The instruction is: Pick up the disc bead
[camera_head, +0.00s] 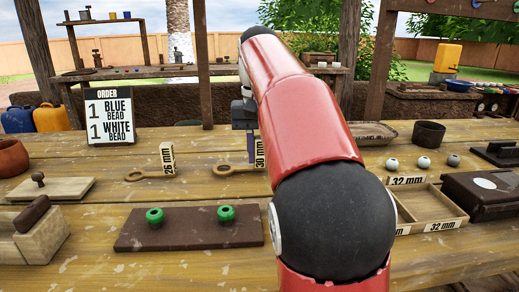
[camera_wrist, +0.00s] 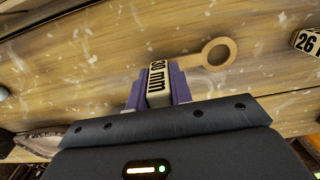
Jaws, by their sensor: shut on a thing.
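My gripper (camera_wrist: 158,84) is shut on the upright block of the 30 mm ring gauge (camera_wrist: 212,54), with its purple fingers on either side of the label. The gauge's ring and handle also show in the head view (camera_head: 222,168), at or just above the table; I cannot tell which. My arm hides much of the gripper there. Two flattened round green beads, one at left (camera_head: 155,215) and one at right (camera_head: 226,213), sit apart on a dark brown board (camera_head: 190,238), away from the gripper. No bead is in the gripper.
The 26 mm gauge (camera_head: 150,175) lies left of the 30 mm one. Small balls (camera_head: 423,162) sit behind a shallow 32 mm tray (camera_head: 427,207) at right. An order sign (camera_head: 109,115) stands at the back left. Bare table lies before the brown board.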

